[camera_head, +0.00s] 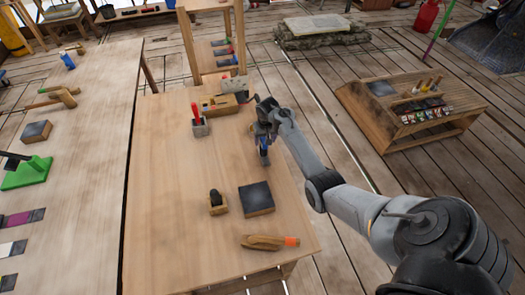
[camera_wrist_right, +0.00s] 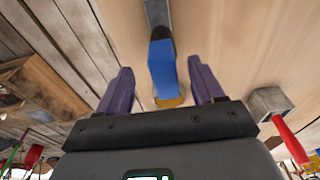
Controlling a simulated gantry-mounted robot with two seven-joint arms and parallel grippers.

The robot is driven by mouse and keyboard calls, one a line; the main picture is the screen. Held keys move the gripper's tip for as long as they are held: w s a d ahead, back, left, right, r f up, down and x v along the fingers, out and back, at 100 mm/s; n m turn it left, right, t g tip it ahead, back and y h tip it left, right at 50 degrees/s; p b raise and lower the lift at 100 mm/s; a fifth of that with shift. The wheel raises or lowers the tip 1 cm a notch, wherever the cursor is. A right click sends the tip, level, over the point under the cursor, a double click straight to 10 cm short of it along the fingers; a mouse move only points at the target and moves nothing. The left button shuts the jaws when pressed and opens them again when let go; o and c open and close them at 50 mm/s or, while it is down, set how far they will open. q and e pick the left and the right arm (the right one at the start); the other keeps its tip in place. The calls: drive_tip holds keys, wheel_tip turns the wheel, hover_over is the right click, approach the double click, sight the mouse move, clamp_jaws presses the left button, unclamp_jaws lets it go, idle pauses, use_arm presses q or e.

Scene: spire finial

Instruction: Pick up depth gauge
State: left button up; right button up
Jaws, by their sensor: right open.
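My right gripper (camera_head: 263,142) is over the far right part of the wooden table, pointing down. In the right wrist view its two purple fingers (camera_wrist_right: 160,66) are open. Between them is a blue-handled tool (camera_wrist_right: 163,68) with a grey metal part and a yellowish end; the fingers stand apart from it on both sides. I cannot tell for certain that this is the depth gauge. In the head view my gripper mostly hides it. My left gripper is not in view.
A dark-topped block (camera_head: 257,199), a small wooden block (camera_head: 217,208) and an orange-tipped wooden tool (camera_head: 263,242) lie nearer. The table's left half is clear.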

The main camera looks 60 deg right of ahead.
drive_tip(key=shift+w+f+b, duration=0.2)
drive_tip(key=shift+f+b, duration=0.1)
drive_tip(key=shift+f, duration=1.05)
drive_tip(key=shift+w+f+b, duration=0.2)
drive_tip(key=shift+f+b, duration=0.1)
drive_tip(key=shift+f, duration=1)
drive_tip(key=shift+c, duration=0.2)
clamp_jaws()
